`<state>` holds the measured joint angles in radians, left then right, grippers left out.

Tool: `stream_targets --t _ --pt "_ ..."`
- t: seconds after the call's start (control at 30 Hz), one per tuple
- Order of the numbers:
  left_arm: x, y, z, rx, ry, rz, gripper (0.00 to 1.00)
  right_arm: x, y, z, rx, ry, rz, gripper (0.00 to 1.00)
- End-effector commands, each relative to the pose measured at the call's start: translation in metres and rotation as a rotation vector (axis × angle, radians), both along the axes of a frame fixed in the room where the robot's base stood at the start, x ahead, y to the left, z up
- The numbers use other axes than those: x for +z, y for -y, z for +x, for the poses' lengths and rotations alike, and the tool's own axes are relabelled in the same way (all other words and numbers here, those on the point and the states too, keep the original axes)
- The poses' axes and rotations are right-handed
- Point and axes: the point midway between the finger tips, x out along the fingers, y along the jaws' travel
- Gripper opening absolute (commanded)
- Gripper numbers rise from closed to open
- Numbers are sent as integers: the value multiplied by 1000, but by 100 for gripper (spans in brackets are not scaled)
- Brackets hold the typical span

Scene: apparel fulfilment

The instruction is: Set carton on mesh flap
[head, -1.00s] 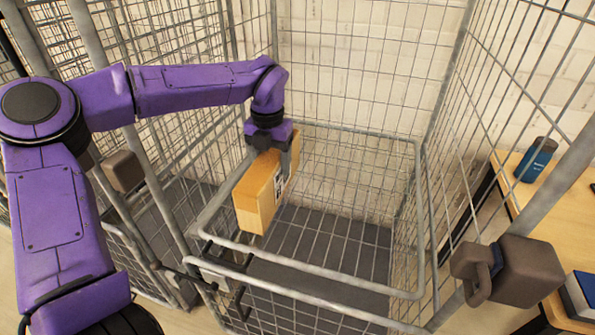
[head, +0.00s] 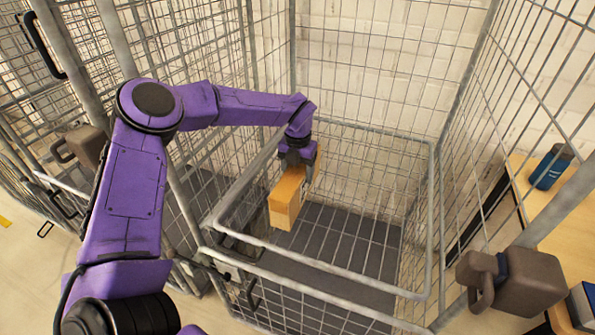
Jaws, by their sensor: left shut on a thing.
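An orange-brown carton (head: 287,196) hangs in my left gripper (head: 299,165), which is shut on its upper part. The carton is above the mesh flap (head: 345,225), a horizontal wire panel with a grey tube frame inside the roll cage. I see no clear contact between carton and flap, but the gap is hard to judge. The carton is near the left side of the flap's frame. The gripper partly hides the carton's top. My right gripper is not in view.
The cage has tall mesh walls at the back (head: 375,70) and right. Its front rail (head: 310,292) runs below the flap. A wooden table (head: 545,200) with a dark blue cup (head: 551,166) stands outside at the right. The flap's middle and right are clear.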

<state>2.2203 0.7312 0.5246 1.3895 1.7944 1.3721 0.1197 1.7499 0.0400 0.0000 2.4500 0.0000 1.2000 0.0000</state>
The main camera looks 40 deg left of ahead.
Motion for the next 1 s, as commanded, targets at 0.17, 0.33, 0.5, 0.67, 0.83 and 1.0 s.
stream_targets --t 0.17,0.33,0.5,0.67,0.83,1.0 --pt "-2 0 0 0 -1 0 92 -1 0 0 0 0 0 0" --pt "-2 0 0 0 -1 0 92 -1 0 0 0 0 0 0" --pt "6 0 0 1 1 0 92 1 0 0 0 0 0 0" --pt "39 0 1 2 5 -1 92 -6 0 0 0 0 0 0" --pt "84 0 1 1 5 2 92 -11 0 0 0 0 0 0" --pt "113 0 0 1 1 0 92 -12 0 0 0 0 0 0"
